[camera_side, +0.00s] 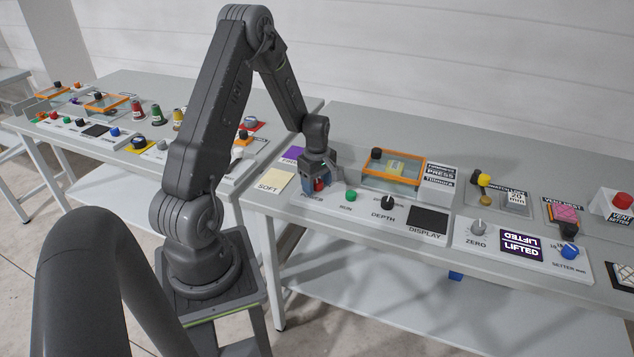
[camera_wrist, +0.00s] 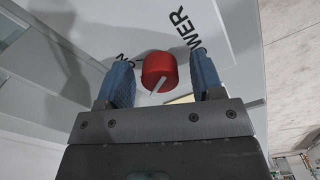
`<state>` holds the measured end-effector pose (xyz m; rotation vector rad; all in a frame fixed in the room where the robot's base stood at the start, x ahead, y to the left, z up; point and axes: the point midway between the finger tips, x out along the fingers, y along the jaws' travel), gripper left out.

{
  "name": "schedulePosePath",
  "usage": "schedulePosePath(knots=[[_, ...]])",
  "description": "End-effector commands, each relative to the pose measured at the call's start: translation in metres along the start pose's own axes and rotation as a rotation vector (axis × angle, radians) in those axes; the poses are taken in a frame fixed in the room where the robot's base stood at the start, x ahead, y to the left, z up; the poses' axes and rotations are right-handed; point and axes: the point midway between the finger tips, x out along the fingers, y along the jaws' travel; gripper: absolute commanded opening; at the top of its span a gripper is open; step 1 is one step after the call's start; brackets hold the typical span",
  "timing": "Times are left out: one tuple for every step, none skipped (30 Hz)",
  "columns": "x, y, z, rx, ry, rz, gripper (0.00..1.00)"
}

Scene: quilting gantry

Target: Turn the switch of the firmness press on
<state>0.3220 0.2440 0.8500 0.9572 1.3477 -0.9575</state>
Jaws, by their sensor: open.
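The firmness press (camera_side: 400,167) is a panel on the right-hand bench with an orange-framed clear box, a green RUN button (camera_side: 351,196), a black DEPTH knob (camera_side: 387,203) and a dark display (camera_side: 428,219). Its red POWER switch (camera_side: 320,185) is a round knob partly hidden by my gripper in the side view. In the wrist view the red knob (camera_wrist: 159,70) shows a pale pointer line, with the word POWER printed beside it. My gripper (camera_wrist: 163,82) is open, its blue fingers on either side of the knob with gaps, apparently not touching it.
A cream SOFT pad (camera_side: 275,181) lies left of the switch. To the right stand another panel with a ZERO knob (camera_side: 478,227) and a LIFTED display (camera_side: 521,246), and a red vent button (camera_side: 622,200). Another bench with several coloured spools (camera_side: 156,114) is at left.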

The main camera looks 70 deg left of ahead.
Motion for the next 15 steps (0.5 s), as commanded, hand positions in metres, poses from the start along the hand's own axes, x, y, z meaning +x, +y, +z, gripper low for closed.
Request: schedulePosePath(knots=[[-0.0002,0.0001,0.0,0.0,0.0,0.0,0.58],[-0.0003,0.0001,0.0,0.0,0.0,0.0,0.55],[-0.0003,0.0001,-0.0001,0.0,0.0,0.0,0.51],[-0.0004,0.0001,-0.0001,0.0,0.0,0.0,0.48],[-0.0004,0.0001,0.0,0.0,0.0,0.0,0.46],[-0.0004,0.0001,-0.0001,0.0,0.0,0.0,0.42],[-0.0004,0.0001,-0.0001,0.0,0.0,0.0,0.39],[-0.0005,0.0001,-0.0001,0.0,0.0,0.0,0.36],[-0.0005,0.0001,0.0,0.0,0.0,0.0,0.32],[-0.0005,0.0001,-0.0001,0.0,0.0,0.0,0.29],[-0.0005,0.0001,0.0,0.0,0.0,0.0,0.26],[-0.0005,0.0001,0.0,0.0,0.0,0.0,0.23],[-0.0005,0.0001,-0.0001,0.0,0.0,0.0,0.2],[-0.0005,0.0001,0.0,0.0,0.0,0.0,0.17],[-0.0006,0.0002,0.0,0.0,0.0,0.001,0.13]])
